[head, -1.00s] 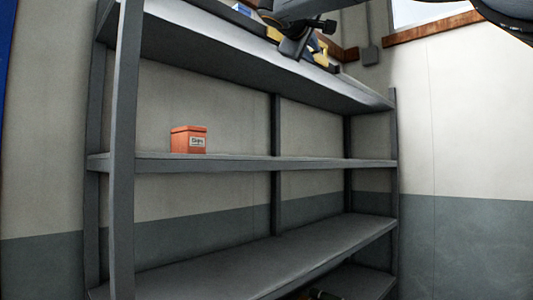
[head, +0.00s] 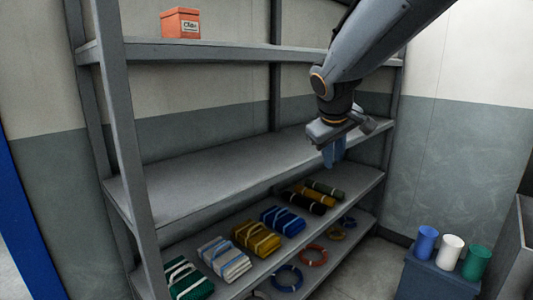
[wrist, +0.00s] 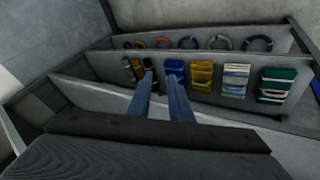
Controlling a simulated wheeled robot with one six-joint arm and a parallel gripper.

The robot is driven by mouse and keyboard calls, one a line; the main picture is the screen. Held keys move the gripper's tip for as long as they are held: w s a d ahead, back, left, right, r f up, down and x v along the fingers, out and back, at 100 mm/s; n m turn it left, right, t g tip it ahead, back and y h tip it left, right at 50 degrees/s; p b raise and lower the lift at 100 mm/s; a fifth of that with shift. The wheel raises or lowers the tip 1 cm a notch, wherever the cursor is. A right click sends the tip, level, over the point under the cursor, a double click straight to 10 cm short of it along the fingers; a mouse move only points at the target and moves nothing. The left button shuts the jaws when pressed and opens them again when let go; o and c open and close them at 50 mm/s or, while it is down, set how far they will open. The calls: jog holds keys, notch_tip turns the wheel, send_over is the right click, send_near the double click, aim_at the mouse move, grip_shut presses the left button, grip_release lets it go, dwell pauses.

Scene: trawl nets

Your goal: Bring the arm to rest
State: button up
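My gripper (head: 333,158) hangs at the end of my arm in the head view, fingers pointing down, in front of the right part of the grey shelving unit (head: 118,110). In the wrist view my gripper (wrist: 159,76) shows two blue-grey fingers held apart. Nothing shows between them, so it is open and empty. In the head view it overlaps the right end of the empty middle shelf (head: 215,175).
An orange labelled box (head: 180,23) sits on a higher shelf. Folded net bundles (head: 283,221) and dark rolls (head: 308,199) lie on a lower shelf, with coiled rings (head: 313,256) beneath. Blue, white and green cups (head: 450,249) stand on a blue-grey stand at right.

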jog(key=s+d+f+m+g+y, duration=0.1)
jog(key=s+f+m+g, duration=0.4)
jog(key=s+f, duration=1.7)
jog(key=s+y, duration=0.1)
jog(key=s, duration=0.2)
jog(key=shift+d+m, duration=0.3)
jog(key=shift+d, duration=0.1)
